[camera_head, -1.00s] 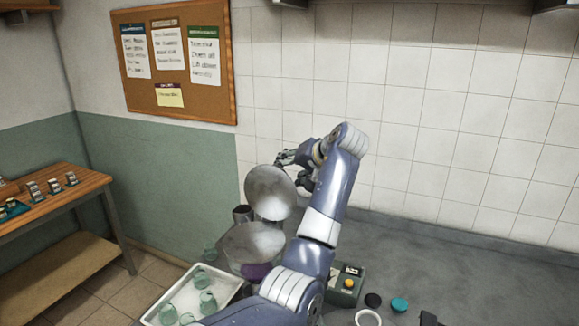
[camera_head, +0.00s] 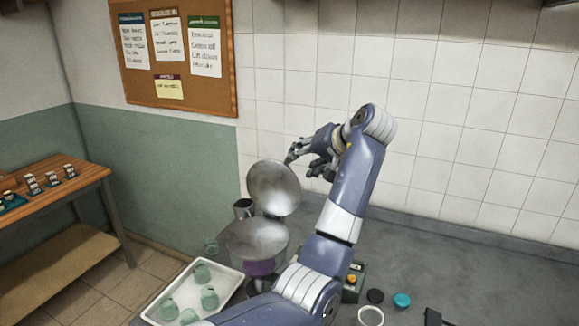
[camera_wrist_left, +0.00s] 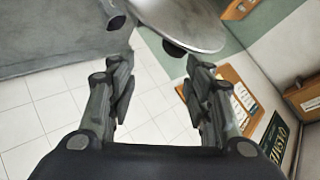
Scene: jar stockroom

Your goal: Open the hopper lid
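The hopper lid (camera_head: 274,188) is a round grey metal disc, standing tilted up and open above the hopper (camera_head: 256,241). The hopper has a wide shiny metal top and a purple part below. My left gripper (camera_head: 302,165) is just right of the lid's upper edge, empty. In the left wrist view my left gripper (camera_wrist_left: 157,68) has its two fingers well apart with only wall tiles between them. The lid (camera_wrist_left: 190,22) shows beyond the fingertips at the top, with a dark knob on it. My left forearm hides part of the hopper's right side. My right gripper is not seen.
A white tray (camera_head: 228,270) with several greenish glass jars is left of the hopper. A control box with a yellow button (camera_head: 353,279), a black disc (camera_head: 375,296) and a teal disc (camera_head: 401,300) are on the right. The grey counter (camera_head: 470,270) farther right is mostly clear.

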